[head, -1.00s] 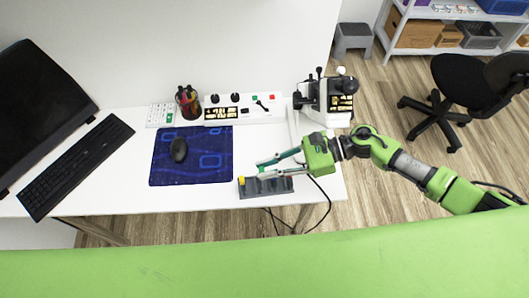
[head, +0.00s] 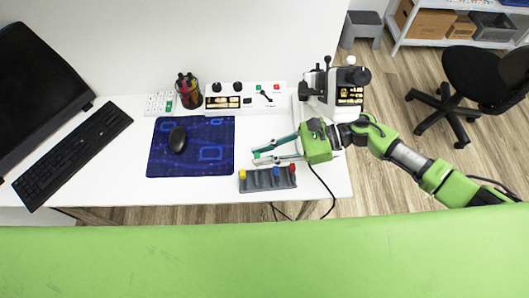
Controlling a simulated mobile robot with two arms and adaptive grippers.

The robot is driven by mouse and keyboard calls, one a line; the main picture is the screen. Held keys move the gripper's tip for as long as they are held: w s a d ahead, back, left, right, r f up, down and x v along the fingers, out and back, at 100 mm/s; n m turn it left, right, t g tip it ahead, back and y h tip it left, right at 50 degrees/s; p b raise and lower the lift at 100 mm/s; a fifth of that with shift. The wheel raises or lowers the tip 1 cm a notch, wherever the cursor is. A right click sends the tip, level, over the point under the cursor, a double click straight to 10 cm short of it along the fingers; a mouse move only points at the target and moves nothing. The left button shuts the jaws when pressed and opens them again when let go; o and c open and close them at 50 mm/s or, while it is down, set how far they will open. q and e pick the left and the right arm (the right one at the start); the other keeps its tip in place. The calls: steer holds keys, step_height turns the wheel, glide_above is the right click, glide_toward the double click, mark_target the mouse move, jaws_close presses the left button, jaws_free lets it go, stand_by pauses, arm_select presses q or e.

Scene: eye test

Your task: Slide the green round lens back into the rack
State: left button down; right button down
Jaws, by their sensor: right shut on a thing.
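The dark grey rack (head: 266,186) lies near the front edge of the white table. A yellow piece (head: 242,174) stands at its left end, a blue piece (head: 276,172) right of the middle and a red piece (head: 292,168) at its right end. My right gripper (head: 256,157) is just behind the rack in the picture, its teal fingers pointing left. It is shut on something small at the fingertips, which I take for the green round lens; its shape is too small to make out. My left gripper is not in view.
A blue mouse mat (head: 215,165) with a black mouse (head: 178,139) lies left of the rack. A control panel (head: 245,101), a pen cup (head: 189,93) and a white instrument (head: 335,90) stand behind. A keyboard (head: 75,157) lies far left. A cable hangs over the front edge.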

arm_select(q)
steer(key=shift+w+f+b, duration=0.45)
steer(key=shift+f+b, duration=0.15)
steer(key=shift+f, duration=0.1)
arm_select(e)
steer(key=f, duration=0.2)
steer(key=shift+s+d+f, duration=0.1)
steer(key=shift+s+f, duration=0.15)
steer(key=shift+f, duration=0.1)
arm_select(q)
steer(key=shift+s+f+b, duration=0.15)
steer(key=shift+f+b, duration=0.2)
arm_select(e)
steer(key=shift+s+d, duration=0.1)
arm_select(q)
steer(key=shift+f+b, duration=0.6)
steer(key=shift+b, duration=0.05)
arm_select(e)
steer(key=shift+f, duration=0.3)
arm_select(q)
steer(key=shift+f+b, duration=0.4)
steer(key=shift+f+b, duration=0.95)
arm_select(e)
steer(key=shift+f, duration=0.7)
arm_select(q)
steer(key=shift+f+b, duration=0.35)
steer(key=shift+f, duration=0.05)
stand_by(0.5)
